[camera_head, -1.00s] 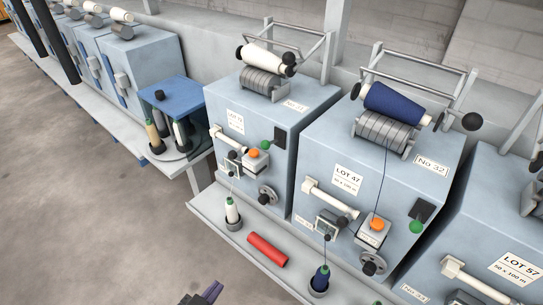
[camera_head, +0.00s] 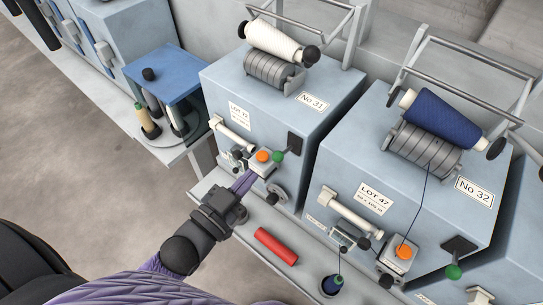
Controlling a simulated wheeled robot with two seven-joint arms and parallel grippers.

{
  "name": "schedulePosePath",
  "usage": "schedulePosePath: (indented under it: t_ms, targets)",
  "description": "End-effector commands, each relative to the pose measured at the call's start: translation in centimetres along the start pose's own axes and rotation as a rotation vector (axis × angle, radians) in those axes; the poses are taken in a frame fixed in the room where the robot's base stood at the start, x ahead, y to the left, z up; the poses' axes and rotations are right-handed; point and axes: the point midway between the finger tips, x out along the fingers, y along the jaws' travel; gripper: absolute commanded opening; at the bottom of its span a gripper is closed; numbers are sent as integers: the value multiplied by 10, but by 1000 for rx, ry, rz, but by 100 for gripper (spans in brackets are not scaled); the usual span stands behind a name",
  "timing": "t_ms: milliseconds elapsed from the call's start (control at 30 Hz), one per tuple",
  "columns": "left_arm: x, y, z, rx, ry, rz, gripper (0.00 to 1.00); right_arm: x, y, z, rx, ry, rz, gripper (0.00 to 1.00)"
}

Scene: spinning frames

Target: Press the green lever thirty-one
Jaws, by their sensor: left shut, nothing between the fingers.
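The machine labelled No 31 (camera_head: 250,108) stands in the middle of the head view. Its green lever knob (camera_head: 278,156) is on the front, beside a dark plate (camera_head: 295,141) and just right of an orange button (camera_head: 263,156). My left gripper (camera_head: 250,179) reaches up from the bottom. Its purple fingers are shut and empty, their tips just below the orange button's box, left of and below the green knob. A gap shows between fingertips and knob; whether the tips touch the box I cannot tell. My right gripper is out of view.
Machine No 32 (camera_head: 380,150) stands to the right, with its own green knob (camera_head: 453,272) and orange button (camera_head: 403,251). A red tube (camera_head: 276,246) lies on the ledge below. A blue-topped stand (camera_head: 163,78) with bobbins is at the left.

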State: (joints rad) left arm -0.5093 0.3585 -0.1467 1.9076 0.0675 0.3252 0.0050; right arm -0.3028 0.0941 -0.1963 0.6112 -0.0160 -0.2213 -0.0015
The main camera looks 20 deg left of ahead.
Motion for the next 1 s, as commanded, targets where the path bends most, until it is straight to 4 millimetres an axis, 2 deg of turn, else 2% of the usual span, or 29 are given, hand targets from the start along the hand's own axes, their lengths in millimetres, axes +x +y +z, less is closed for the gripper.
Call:
schedulePosePath:
  t_ms: [100,333,400,567,1000]
  targets:
    - [27,0,0,1,5,0,0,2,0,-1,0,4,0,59]
    - [76,0,0,0,3,-1,0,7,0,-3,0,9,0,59]
    - [76,1,19,0,-5,0,0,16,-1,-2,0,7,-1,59]
    - [81,0,36,0,-3,0,0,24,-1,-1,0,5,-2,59]
    - [82,0,40,0,0,0,0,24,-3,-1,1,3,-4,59]
